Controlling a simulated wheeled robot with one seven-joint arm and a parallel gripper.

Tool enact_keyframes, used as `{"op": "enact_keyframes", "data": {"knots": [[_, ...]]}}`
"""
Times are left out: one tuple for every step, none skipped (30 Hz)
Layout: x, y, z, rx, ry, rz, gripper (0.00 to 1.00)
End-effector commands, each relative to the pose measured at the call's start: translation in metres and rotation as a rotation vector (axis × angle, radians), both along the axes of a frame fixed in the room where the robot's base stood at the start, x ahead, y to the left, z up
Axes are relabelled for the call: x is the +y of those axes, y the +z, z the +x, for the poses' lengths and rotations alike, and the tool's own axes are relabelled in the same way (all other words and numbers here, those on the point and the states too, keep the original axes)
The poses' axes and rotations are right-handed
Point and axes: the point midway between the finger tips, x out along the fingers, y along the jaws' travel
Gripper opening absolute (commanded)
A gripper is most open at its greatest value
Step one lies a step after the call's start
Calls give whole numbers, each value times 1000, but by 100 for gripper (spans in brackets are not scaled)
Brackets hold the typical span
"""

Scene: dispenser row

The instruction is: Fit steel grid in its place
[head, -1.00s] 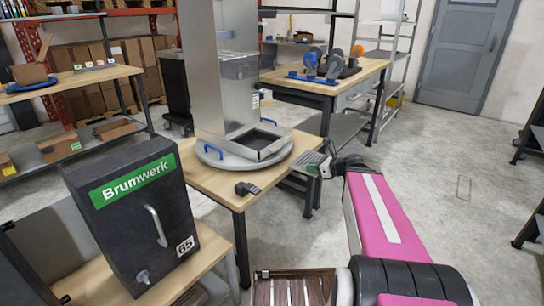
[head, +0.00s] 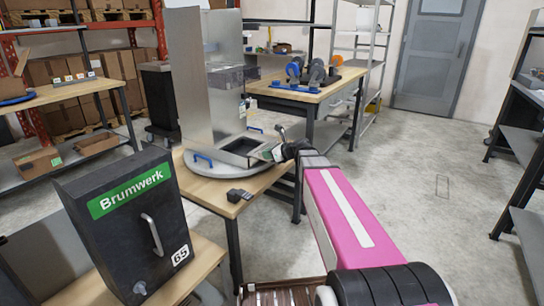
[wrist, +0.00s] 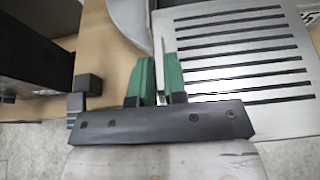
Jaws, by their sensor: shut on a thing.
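The steel grid (wrist: 250,58) is a flat plate with several dark parallel slots, filling the right of the wrist view. My gripper (wrist: 160,76) has green fingertips shut on a thin upright part at the grid's left edge. In the head view my gripper (head: 276,152) is at the right front edge of the steel dispenser's (head: 200,80) base. The base has a dark open recess (head: 240,147).
The dispenser stands on a round grey turntable (head: 213,172) with blue handles, on a wooden table. A small black block (head: 239,195) lies near the table's front edge. A black Brumwerk box (head: 125,225) stands at the front left. Open floor lies right.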

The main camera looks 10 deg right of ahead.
Motion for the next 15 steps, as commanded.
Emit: {"op": "enact_keyframes", "data": {"knots": [[4,0,4,-1,0,-1,0],[5,0,5,-1,0,-1,0],[8,0,7,-1,0,-1,0],[10,0,8,-1,0,0,0],[12,0,10,-1,0,0,0],[14,0,12,-1,0,1,0],[16,0,13,-1,0,1,0],[17,0,14,-1,0,1,0],[20,0,16,-1,0,1,0],[22,0,18,-1,0,1,0],[23,0,19,0,1,1,0],[26,0,21,0,1,1,0],[28,0,23,0,1,1,0],[30,0,24,0,1,1,0],[32,0,26,-1,0,0,0]]}}
